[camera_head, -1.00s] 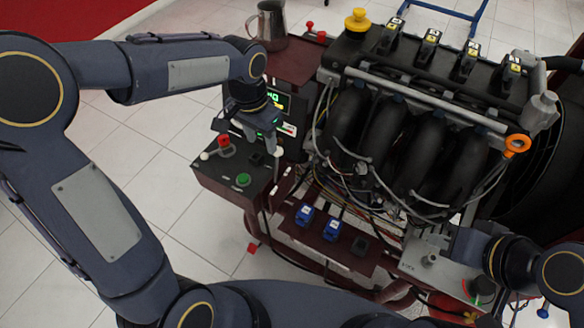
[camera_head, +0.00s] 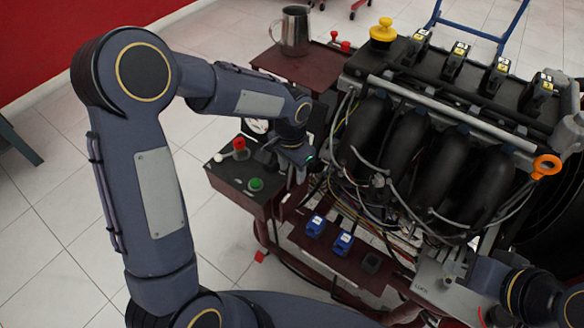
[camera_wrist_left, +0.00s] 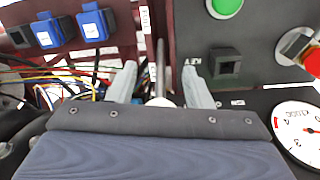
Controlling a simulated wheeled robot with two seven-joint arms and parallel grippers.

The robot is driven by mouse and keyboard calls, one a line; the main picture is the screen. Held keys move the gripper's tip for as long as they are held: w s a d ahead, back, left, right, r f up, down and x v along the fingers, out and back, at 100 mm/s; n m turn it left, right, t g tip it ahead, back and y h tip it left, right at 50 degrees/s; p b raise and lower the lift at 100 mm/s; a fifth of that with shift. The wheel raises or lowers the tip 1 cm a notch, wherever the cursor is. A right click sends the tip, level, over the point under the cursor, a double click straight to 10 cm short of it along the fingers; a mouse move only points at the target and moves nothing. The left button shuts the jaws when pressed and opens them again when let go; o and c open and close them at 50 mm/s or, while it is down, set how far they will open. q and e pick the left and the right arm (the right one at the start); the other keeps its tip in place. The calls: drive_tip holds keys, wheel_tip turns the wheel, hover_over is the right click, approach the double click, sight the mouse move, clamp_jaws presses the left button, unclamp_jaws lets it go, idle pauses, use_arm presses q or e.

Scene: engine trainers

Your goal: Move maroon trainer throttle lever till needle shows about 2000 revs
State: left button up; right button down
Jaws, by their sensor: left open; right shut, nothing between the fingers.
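The maroon engine trainer (camera_head: 285,66) stands in front of me with a black control panel (camera_head: 236,172) on its left. My left gripper (camera_head: 293,170) is at the panel's right edge. In the left wrist view my left gripper (camera_wrist_left: 160,86) is open, its two pale fingers on either side of a throttle lever (camera_wrist_left: 160,65). The lever's white knob (camera_wrist_left: 160,102) is low between the fingers, with a gap on each side. The white rev gauge (camera_wrist_left: 298,136) is cut off at the right; its needle cannot be read.
A red knob (camera_head: 239,144) and a green button (camera_head: 256,184) stand on the panel left of my left gripper. Wires and blue connectors (camera_head: 343,243) lie to the right. A metal jug (camera_head: 294,32) stands on the trainer's back left corner.

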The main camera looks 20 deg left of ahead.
sight(289, 183)
use_arm(q)
clamp_jaws()
use_arm(e)
drive_tip(key=shift+f, duration=0.1)
